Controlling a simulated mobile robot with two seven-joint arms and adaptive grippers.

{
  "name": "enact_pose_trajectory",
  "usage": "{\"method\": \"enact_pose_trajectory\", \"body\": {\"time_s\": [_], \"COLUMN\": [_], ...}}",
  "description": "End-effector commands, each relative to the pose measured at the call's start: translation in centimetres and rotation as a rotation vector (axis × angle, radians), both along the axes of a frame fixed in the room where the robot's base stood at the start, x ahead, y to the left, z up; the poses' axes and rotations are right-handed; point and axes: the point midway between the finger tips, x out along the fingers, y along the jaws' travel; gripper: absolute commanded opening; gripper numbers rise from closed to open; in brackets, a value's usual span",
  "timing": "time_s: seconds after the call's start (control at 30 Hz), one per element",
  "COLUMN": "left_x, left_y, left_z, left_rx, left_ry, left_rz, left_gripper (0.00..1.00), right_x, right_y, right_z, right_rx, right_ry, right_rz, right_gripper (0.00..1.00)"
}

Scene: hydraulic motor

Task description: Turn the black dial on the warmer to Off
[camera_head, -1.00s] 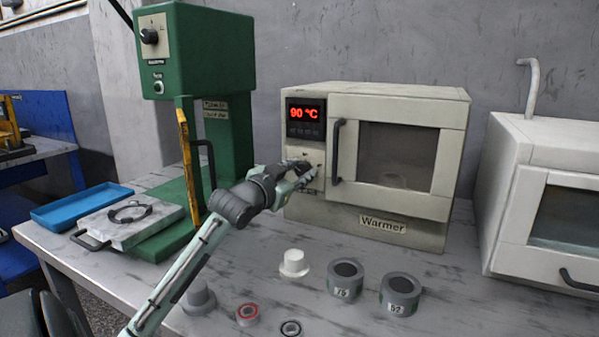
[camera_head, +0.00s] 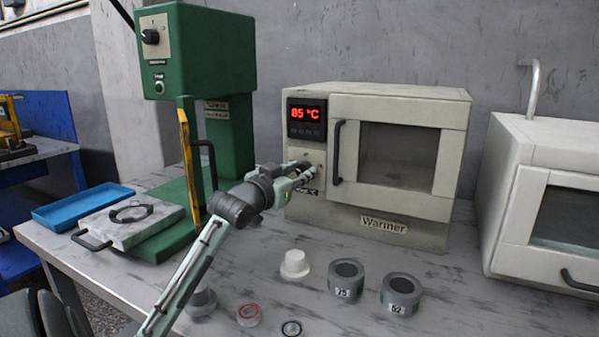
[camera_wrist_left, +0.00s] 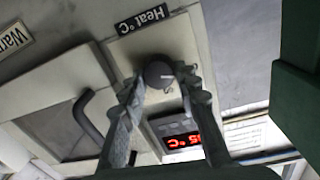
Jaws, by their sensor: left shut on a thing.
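The warmer (camera_head: 390,212) is a cream box with a windowed door and a red display (camera_head: 306,115) reading 85 °C. My left gripper (camera_head: 310,172) is at its control panel, below the display, and covers the dial in the head view. In the left wrist view, which is upside down, the black dial (camera_wrist_left: 158,73) sits between the fingertips of my left gripper (camera_wrist_left: 160,79), which are shut on its sides. A pale pointer line shows on the dial's face. A "Heat °C" label (camera_wrist_left: 141,18) is beside it.
The door handle (camera_head: 337,152) stands just right of the dial panel. A green press (camera_head: 228,130) stands to the left. A white cap (camera_head: 295,264), two grey cylinders (camera_head: 346,279) and rings lie on the table in front. A second white cabinet (camera_head: 545,190) is at the right.

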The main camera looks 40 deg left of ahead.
Motion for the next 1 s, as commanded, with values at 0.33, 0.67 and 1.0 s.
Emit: {"method": "enact_pose_trajectory", "body": {"time_s": [0.33, 0.67, 1.0], "left_x": [0.0, -1.9, -8.8], "left_y": [0.0, -0.5, -2.3], "left_z": [-0.1, -0.1, 0.1], "left_rx": [-0.002, -0.001, -0.001], "left_ry": [0.003, 0.002, 0.005], "left_rz": [-0.001, -0.001, 0.001], "left_gripper": [0.52, 0.52, 0.52], "right_x": [0.0, -0.2, -0.1], "right_y": [0.0, 0.0, 0.0], "right_z": [0.0, -0.1, 0.0], "right_rx": [0.000, -0.001, 0.000], "right_ry": [0.000, 0.003, 0.002], "right_rz": [0.000, 0.001, 0.000], "right_gripper": [0.40, 0.40, 0.40]}}
